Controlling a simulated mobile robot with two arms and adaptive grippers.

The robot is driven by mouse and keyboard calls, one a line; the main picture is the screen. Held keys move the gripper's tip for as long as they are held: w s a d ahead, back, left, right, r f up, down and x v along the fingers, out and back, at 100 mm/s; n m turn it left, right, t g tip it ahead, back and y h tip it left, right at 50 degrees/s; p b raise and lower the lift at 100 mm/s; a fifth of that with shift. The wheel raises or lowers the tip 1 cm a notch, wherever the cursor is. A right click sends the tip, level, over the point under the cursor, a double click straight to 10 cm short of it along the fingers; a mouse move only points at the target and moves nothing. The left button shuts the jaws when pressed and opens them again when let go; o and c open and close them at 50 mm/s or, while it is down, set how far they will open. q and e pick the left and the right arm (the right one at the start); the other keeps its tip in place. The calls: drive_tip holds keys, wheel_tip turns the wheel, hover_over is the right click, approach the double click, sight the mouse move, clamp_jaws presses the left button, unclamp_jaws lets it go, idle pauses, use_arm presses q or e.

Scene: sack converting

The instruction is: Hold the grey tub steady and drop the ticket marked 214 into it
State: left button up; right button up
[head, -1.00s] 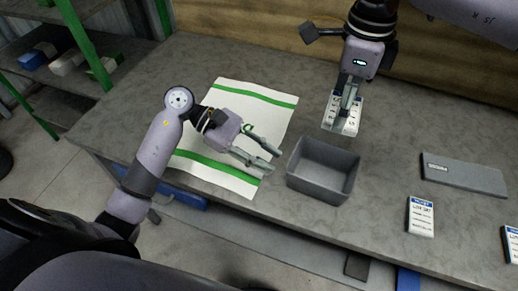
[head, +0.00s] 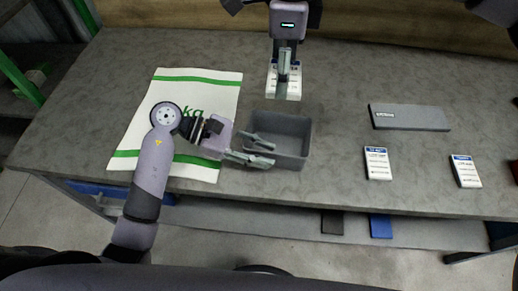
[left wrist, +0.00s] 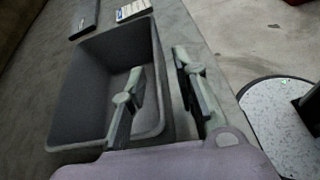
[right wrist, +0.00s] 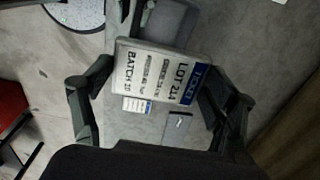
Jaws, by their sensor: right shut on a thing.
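The grey tub (head: 299,128) stands open on the bench, and I see no ticket inside it. My left gripper (head: 270,153) is at the tub's near left part. In the left wrist view one finger is inside the tub (left wrist: 75,95) and the other outside, with the wall between them and a gap showing. My right gripper (head: 285,72) is shut on a white ticket (head: 272,82), held behind the tub in the head view. In the right wrist view this ticket (right wrist: 160,75) reads LOT 214, with a blue band.
Two other white tickets (head: 377,163) (head: 465,171) lie to the right of the tub, near the bench's front edge. A flat grey slab (head: 408,117) lies behind them. A white sack with green stripes (head: 150,115) lies flat on the left, partly under my left arm.

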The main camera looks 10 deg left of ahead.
use_arm(q)
clamp_jaws()
idle(1.4)
